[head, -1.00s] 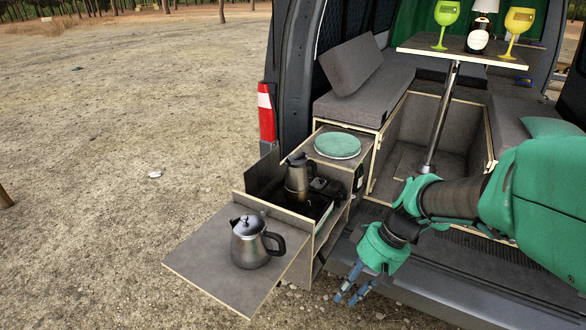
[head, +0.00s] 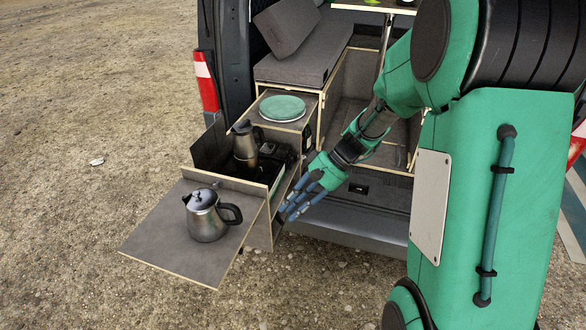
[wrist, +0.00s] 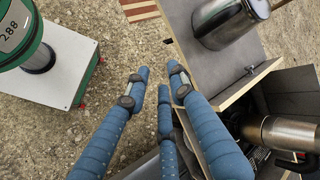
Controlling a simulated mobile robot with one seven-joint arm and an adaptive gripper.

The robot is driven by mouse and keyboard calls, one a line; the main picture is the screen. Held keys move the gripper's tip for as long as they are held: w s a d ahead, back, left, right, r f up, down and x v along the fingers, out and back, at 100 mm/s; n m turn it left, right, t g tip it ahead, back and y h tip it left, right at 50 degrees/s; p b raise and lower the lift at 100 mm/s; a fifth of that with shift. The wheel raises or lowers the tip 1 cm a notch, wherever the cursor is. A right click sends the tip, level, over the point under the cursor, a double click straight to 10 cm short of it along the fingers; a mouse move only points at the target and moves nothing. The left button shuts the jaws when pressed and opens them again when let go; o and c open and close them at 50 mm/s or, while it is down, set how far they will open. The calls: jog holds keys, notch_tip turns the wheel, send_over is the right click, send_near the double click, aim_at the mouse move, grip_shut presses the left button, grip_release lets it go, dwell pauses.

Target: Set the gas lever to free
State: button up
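I cannot make out the gas lever with certainty in any view. The camp stove (head: 262,173) sits in the pulled-out kitchen drawer, with a moka pot (head: 245,143) on it. Small dark fittings (head: 277,150) beside the pot are too small to identify. My gripper (head: 289,211) is just right of the drawer's side in the head view, pointing down and left. In the wrist view, its blue fingers (wrist: 157,72) are apart with nothing between them. The drawer's edge is close to the right finger; I cannot tell if they touch.
A steel kettle (head: 207,217) stands on the fold-out shelf (head: 160,225), left of my gripper. A green plate (head: 282,107) lies on the counter behind the stove. Bench cushions (head: 295,55) are farther back. Open gravel (head: 330,285) lies in front of the bumper.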

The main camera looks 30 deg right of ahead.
jog(key=w+d+f+m+t+y+p, duration=0.1)
jog(key=w+d+m, duration=0.2)
jog(key=w, duration=0.3)
jog(key=w+d+f+m+t+y, duration=0.1)
jog(key=w+d+f+m, duration=0.15)
jog(key=w, duration=0.25)
jog(key=m+t+y+p, duration=0.2)
jog(key=m+t+p, duration=0.2)
jog(key=m+t, duration=0.95)
send_near(289, 168)
jog(key=s+d+r+m+g, duration=0.1)
jog(key=s+d+m+g, duration=0.1)
jog(key=d, duration=0.3)
jog(key=shift+s+d+r+m+g, duration=0.35)
jog(key=shift+d+r+m+g, duration=0.05)
jog(key=shift+m+g, duration=0.45)
jog(key=b+x, duration=0.2)
jog(key=x, duration=1.2)
jog(key=shift+c, duration=0.5)
jog(key=shift+s, duration=0.1)
grip_shut()
